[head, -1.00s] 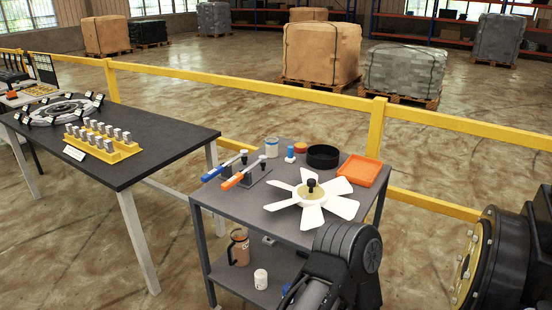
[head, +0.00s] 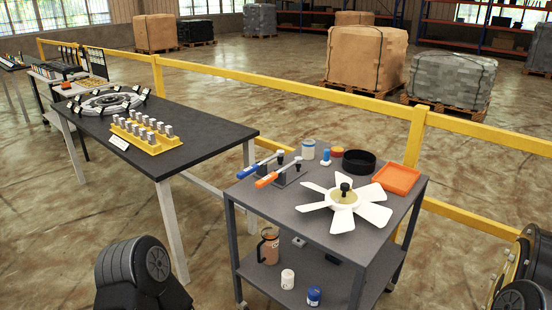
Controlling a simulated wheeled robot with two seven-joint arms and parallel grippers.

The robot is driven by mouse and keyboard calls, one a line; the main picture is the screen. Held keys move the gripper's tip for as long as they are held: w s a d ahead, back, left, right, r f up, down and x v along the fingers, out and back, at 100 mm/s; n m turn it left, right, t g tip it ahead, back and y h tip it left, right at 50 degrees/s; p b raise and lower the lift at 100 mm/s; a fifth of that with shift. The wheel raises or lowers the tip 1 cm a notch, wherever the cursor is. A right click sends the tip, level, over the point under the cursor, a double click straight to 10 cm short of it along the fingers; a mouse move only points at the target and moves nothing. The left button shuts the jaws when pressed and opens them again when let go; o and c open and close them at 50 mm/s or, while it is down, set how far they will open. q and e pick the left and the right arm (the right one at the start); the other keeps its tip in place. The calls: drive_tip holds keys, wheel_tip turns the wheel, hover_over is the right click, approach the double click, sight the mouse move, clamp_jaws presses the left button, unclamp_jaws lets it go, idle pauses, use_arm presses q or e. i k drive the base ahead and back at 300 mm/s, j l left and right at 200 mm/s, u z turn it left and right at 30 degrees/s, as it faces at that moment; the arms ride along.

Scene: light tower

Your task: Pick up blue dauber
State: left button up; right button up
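A small upright blue dauber-like piece with a pale base (head: 326,157) stands at the back of the grey cart's top (head: 285,216). It is between a white jar with a blue rim (head: 308,150) and a low orange-yellow round piece (head: 337,151). A blue jar or bottle with a pale label (head: 314,296) stands on the cart's lower shelf; I cannot tell whether it is a dauber. My arm links show at the bottom left and right edge. Neither gripper is in view.
The cart top also holds a white fan (head: 373,213), an orange tray (head: 397,178), a black ring (head: 359,162) and two clamps with blue and orange handles (head: 270,175). A black table (head: 190,155) stands left. A yellow rail (head: 290,84) runs behind.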

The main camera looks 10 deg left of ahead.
sight(325, 162)
drive_tip(key=j+z, duration=0.2)
drive_tip(key=z, duration=0.95)
drive_tip(key=j+z, duration=0.25)
drive_tip(key=k+j+z, duration=0.2)
drive_tip(key=j, duration=0.25)
drive_tip(key=j+z, duration=0.25)
drive_tip(key=j, duration=0.15)
drive_tip(key=k+j+z, duration=0.3)
drive_tip(key=j+z, duration=0.15)
drive_tip(key=j, duration=0.15)
drive_tip(key=k+j, duration=0.3)
drive_tip(key=j, duration=0.15)
drive_tip(key=k+j, duration=0.25)
drive_tip(key=j, duration=0.2)
